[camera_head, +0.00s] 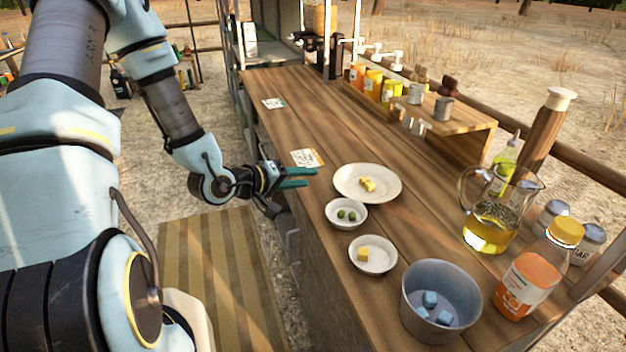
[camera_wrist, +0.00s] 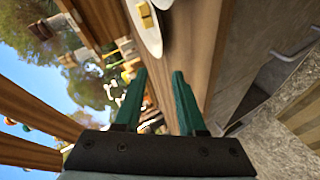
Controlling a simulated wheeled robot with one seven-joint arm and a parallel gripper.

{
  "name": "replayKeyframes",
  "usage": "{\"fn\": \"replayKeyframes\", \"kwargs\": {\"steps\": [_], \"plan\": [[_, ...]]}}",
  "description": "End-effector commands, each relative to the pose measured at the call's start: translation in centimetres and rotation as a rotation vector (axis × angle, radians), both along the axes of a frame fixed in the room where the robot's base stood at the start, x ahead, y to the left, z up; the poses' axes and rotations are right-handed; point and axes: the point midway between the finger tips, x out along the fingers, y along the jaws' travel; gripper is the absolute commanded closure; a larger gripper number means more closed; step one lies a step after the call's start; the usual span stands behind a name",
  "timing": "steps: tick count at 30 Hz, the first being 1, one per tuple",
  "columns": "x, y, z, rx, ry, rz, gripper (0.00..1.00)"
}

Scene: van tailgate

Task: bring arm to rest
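My gripper (camera_head: 300,177) has green fingers and is at the left edge of the wooden counter (camera_head: 300,110), just left of the large white plate. In the wrist view my gripper (camera_wrist: 158,85) has its two fingers apart with nothing between them. The large plate (camera_head: 345,190) holds yellow pieces (camera_head: 367,184). A small bowl with green olives (camera_head: 346,215) and a small bowl with a yellow cube (camera_head: 363,254) sit in front of it. In the wrist view a plate edge (camera_wrist: 153,35) shows at the top.
A grey bucket (camera_head: 408,290) with blue cubes stands at the front. An oil pitcher (camera_head: 492,222), an orange-labelled bottle (camera_head: 535,275) and a wooden mill (camera_head: 540,135) stand to the right. A raised shelf (camera_head: 465,125) with jars is at the back. Cards (camera_head: 306,158) lie along the left edge.

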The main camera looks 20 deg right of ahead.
Motion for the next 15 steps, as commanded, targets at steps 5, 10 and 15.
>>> {"fn": "replayKeyframes", "kwargs": {"steps": [5,10,15], "plan": [[-0.2,0.5,0.2,0.001,0.000,-0.001,0.61],[1.0,2.3,-0.2,0.124,-0.048,0.012,0.61],[4.0,9.5,-0.6,0.493,-0.130,0.061,0.61]]}}
